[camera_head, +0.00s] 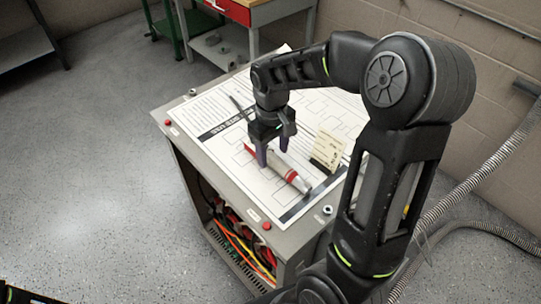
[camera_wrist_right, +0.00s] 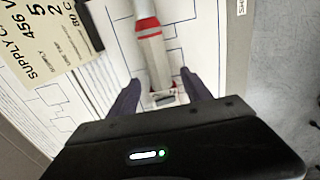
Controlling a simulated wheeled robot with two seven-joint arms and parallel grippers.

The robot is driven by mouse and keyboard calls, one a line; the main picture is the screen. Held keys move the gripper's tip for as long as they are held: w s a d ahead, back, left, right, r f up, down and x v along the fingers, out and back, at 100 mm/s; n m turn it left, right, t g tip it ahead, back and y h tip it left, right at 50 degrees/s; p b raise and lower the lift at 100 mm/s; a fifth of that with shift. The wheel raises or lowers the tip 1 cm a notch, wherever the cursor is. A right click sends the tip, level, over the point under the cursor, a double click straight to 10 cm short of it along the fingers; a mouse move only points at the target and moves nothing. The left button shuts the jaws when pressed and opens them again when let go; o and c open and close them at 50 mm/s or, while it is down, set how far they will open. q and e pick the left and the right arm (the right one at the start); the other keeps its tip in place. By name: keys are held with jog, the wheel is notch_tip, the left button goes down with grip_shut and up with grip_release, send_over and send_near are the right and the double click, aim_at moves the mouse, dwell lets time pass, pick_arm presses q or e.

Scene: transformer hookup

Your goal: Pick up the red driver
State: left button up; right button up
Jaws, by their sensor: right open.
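The red driver (camera_head: 292,178) lies on the printed sheet on top of the grey cabinet, near its front edge. It has red and pale grey parts. My right gripper (camera_head: 273,154) points down over the driver's far end, with its jaws open. In the right wrist view the driver (camera_wrist_right: 151,45) runs away from between the two dark fingers of the right gripper (camera_wrist_right: 160,88), with a gap on each side. I cannot tell how high the fingertips are above the sheet. My left gripper is not in view.
A cream supply card (camera_head: 329,148) in a black holder stands right of the driver. A dark thin pen-like item (camera_head: 240,107) lies behind the gripper. The cabinet top (camera_head: 183,110) has red and metal studs along its rim. Coloured cables (camera_head: 240,245) show in its open front.

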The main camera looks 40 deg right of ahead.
jog(key=shift+f, duration=0.95)
grip_shut()
jog(key=shift+w, duration=0.1)
dwell(0.4)
